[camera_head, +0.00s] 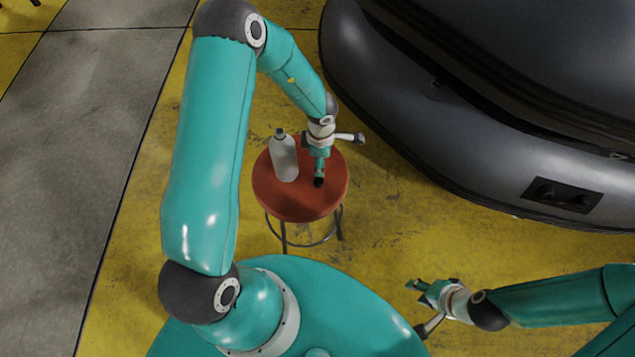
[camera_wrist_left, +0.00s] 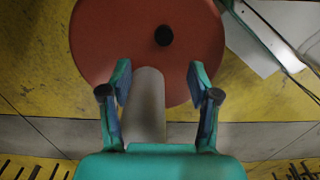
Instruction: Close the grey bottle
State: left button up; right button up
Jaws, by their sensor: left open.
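The grey bottle (camera_head: 284,159) stands upright on the left part of a round red stool (camera_head: 303,204), with a dark top. My left gripper (camera_head: 320,174) points down over the stool, just right of the bottle in the head view. In the left wrist view its jaws (camera_wrist_left: 158,85) are open, and the pale bottle (camera_wrist_left: 146,108) shows between and behind them; I cannot tell whether they touch it. A small round black piece, perhaps the cap (camera_wrist_left: 163,36), lies on the stool top. My right gripper (camera_head: 418,291) is open and empty, away from the stool at lower right.
A large dark inflatable boat (camera_head: 450,120) fills the upper right, close to the stool. The worn yellow floor (camera_head: 390,225) is clear between stool and boat. Grey floor panels (camera_head: 80,150) lie at left. A pale flat panel (camera_wrist_left: 268,35) shows in the wrist view.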

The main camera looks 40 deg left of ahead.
pick_arm(q)
jog(key=b, duration=0.1)
send_over(319, 181)
jog(key=f, duration=0.5)
jog(key=shift+w+f, duration=0.25)
jog(key=shift+w, duration=0.1)
jog(key=f+b, duration=0.1)
jog(key=f, duration=0.1)
jog(key=s+f+b, duration=0.1)
jog(key=f, duration=0.1)
jog(key=shift+f+b, duration=0.3)
jog(key=shift+f, duration=0.05)
jog(key=shift+w+f, duration=0.1)
jog(key=shift+f, duration=0.2)
jog(key=c, duration=0.8)
